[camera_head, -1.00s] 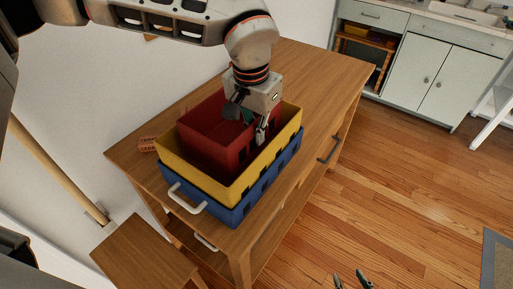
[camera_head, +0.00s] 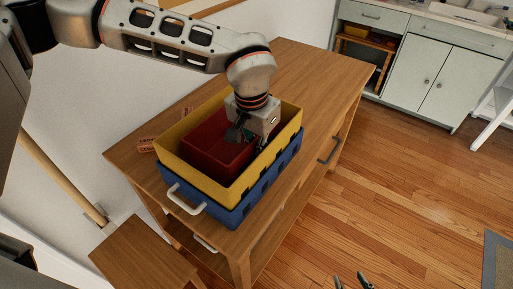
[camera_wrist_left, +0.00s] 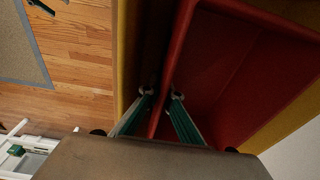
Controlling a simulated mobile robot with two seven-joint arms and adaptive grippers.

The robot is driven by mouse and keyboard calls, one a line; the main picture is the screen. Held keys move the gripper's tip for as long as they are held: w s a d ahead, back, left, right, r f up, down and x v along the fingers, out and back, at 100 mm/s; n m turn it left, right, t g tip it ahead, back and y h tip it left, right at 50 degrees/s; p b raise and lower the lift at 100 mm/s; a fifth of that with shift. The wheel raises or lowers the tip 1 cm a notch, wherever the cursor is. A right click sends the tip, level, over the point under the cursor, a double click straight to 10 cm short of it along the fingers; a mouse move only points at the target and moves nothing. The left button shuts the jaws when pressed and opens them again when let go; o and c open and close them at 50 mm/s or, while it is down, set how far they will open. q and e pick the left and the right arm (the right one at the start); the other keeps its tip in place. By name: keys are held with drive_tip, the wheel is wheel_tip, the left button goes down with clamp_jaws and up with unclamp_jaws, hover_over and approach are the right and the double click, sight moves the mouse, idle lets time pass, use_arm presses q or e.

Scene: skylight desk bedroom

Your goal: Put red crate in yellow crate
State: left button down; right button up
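The red crate (camera_head: 207,158) sits inside the yellow crate (camera_head: 208,187), with its rim near or a little below the yellow rim. Whether it touches the yellow floor is hidden. The yellow crate rests on a blue crate (camera_head: 235,214) with white handles. My left gripper (camera_head: 248,138) reaches down at the red crate's right end. In the left wrist view its fingers (camera_wrist_left: 161,93) straddle the red wall (camera_wrist_left: 180,50) and appear shut on it. My right gripper (camera_head: 351,281) shows only its fingertips at the bottom edge, apart and empty.
The crates stand on a wooden table (camera_head: 311,72). A small orange-brown box (camera_head: 148,145) lies just left of them. A wooden stool (camera_head: 143,253) stands in front at the lower left. White cabinets (camera_head: 447,76) are at the back right. The table's far part is clear.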

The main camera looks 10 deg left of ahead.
use_arm(q)
drive_tip(key=shift+f, duration=0.25)
drive_tip(key=c, duration=2.6)
unclamp_jaws()
drive_tip(key=shift+o, duration=0.2)
drive_tip(key=shift+r, duration=0.35)
drive_tip(key=r, duration=0.7)
drive_tip(key=s+r+p, duration=0.1)
drive_tip(key=r, duration=0.3)
drive_tip(key=shift+s+a+r, duration=0.1)
drive_tip(key=shift+a+r, duration=0.05)
drive_tip(key=shift+r, duration=0.15)
drive_tip(key=shift+s+r, duration=0.1)
drive_tip(key=shift+r, duration=0.3)
